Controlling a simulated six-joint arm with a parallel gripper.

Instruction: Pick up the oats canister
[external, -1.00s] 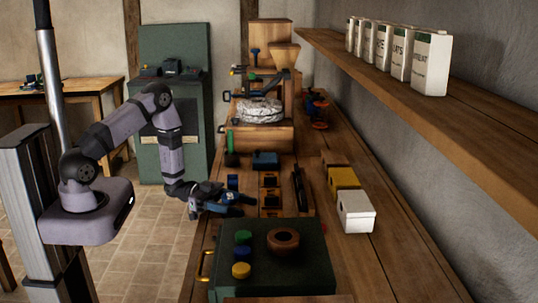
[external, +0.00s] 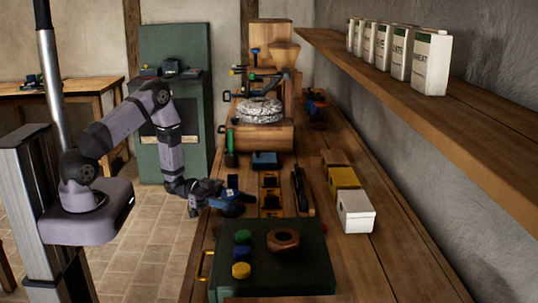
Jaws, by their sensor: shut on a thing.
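The oats canister (external: 402,53) is a white, box-like canister with dark lettering. It stands upright on the wall shelf at the upper right, in a row between a canister marked WHEAT (external: 431,62) and other white canisters. My gripper (external: 240,205) is far from it, low over the left edge of the workbench. The gripper is shut on a small dark blue thing, whose shape is hard to make out among the fingers.
The wooden shelf (external: 460,130) overhangs the bench's right side. A green box (external: 310,265) with coloured knobs is in front. White (external: 356,212) and yellow (external: 343,178) bins stand right of a dark slotted rack (external: 270,190). A millstone machine (external: 260,135) stands behind.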

